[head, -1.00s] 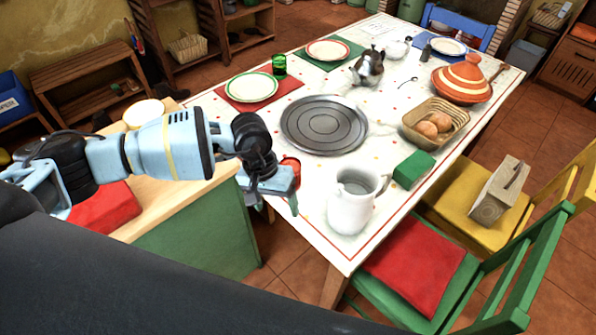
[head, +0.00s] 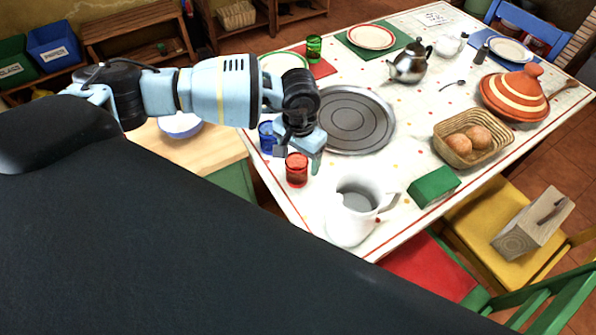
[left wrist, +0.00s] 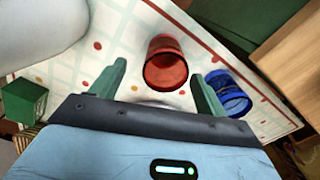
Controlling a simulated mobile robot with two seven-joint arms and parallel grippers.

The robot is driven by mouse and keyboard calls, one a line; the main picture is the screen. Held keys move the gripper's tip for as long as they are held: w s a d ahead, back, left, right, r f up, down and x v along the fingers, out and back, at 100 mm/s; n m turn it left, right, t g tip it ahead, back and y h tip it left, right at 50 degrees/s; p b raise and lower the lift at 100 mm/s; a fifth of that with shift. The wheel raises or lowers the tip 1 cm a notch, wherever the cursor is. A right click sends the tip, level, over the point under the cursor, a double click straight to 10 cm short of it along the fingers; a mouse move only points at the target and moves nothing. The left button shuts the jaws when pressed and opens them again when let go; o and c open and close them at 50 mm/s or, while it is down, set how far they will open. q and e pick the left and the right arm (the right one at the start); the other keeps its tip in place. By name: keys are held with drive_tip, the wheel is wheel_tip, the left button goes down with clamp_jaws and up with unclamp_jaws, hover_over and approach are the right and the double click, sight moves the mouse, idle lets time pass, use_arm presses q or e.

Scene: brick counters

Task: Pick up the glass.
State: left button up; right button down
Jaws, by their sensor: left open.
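A red glass (head: 296,172) stands on the white table near its left edge. It also shows in the left wrist view (left wrist: 165,65), in front of the space between my fingers. A blue glass (head: 267,137) stands close by, partly hidden by my arm; in the left wrist view it (left wrist: 230,92) is just outside the right finger. A green glass (head: 314,48) stands farther back by a plate. My left gripper (head: 300,150) is open and empty, just behind the red glass. In the left wrist view its fingers (left wrist: 157,78) are apart. My right gripper is out of view.
A white jug (head: 352,210) and a green box (head: 434,187) stand right of the red glass. A round grey tray (head: 350,120) lies behind. A bread basket (head: 473,143), tagine (head: 515,93) and teapot (head: 410,63) are farther right. A wooden counter (head: 190,150) is left.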

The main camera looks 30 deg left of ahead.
use_arm(q)
drive_tip(key=shift+f, duration=0.9)
drive_tip(key=shift+a+f, duration=0.15)
drive_tip(key=shift+f, duration=0.4)
drive_tip(key=f, duration=0.4)
drive_tip(key=shift+w+a, duration=0.1)
drive_tip(key=shift+a, duration=0.1)
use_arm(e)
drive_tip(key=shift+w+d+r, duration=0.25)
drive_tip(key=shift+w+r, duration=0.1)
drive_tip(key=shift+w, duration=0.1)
use_arm(q)
drive_tip(key=c, duration=1.1)
drive_tip(key=shift+o, duration=0.2)
wheel_tip(320, 180, up, 10)
